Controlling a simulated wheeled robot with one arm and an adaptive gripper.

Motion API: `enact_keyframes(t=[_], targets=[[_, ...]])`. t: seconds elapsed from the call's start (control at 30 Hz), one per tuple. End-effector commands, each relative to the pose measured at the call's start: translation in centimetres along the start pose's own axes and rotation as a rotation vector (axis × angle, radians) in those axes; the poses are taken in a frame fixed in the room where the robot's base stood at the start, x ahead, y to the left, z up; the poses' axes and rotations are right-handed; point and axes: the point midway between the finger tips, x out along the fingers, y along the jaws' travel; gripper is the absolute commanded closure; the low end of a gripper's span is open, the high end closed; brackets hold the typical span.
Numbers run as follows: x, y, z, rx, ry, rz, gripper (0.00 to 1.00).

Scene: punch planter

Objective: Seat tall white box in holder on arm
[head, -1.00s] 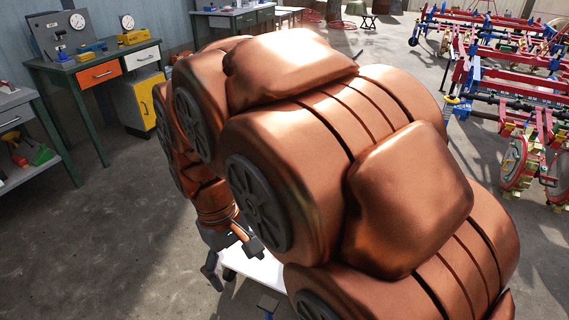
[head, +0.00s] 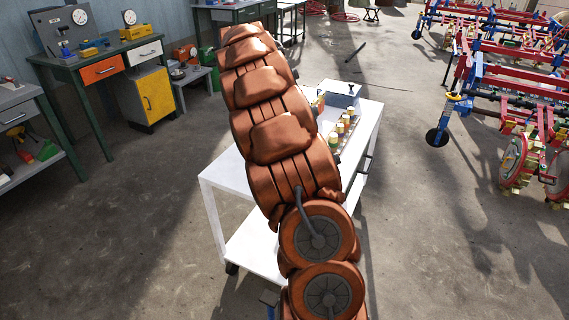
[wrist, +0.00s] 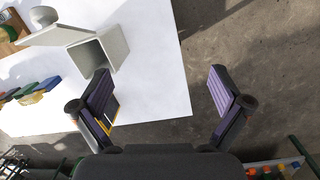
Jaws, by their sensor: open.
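In the wrist view my gripper (wrist: 158,92) is open and empty, its two purple-padded fingers wide apart. A pale, square, open-ended box (wrist: 112,48) is on the white table, up and left of the gaze between my fingers, near the left fingertip but apart from it. It looks like the tall white box, though I cannot be sure. A pale flat plate (wrist: 65,36) is close beside it. I cannot make out the holder on the arm. In the head view my arm hides the gripper and most of the table's middle.
The white wheeled table (head: 232,176) carries a row of jars with coloured lids (head: 343,128). A yellow-edged dark piece (wrist: 113,106) is partly behind the left finger. The red and blue planter frame (head: 510,85) stands right. Workbenches (head: 95,60) stand left. The floor between is mostly clear.

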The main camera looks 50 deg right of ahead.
Motion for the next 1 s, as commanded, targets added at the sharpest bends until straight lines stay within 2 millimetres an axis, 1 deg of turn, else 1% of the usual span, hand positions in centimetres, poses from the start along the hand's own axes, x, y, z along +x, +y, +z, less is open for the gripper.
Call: enact_keyframes(t=[0.03, 0.2, 0.27, 0.3, 0.4, 0.5, 0.63, 0.77, 1.0], targets=[[0.3, 1.7, -0.5, -0.014, 0.007, -0.003, 0.0], [2.0, 6.1, -2.1, -0.089, 0.036, -0.018, 0.0], [2.5, 7.6, -2.5, -0.117, 0.052, -0.019, 0.0], [3.0, 8.3, -2.8, -0.135, 0.059, -0.024, 0.0], [3.6, 10.1, -3.2, -0.173, 0.085, -0.031, 0.0], [4.3, 11.2, -3.4, -0.202, 0.102, -0.038, 0.0], [4.7, 12.0, -3.6, -0.225, 0.116, -0.041, 0.0], [5.5, 12.2, -3.6, -0.231, 0.12, -0.043, 0.0], [7.5, 12.0, -3.7, -0.231, 0.119, -0.043, 0.0]])
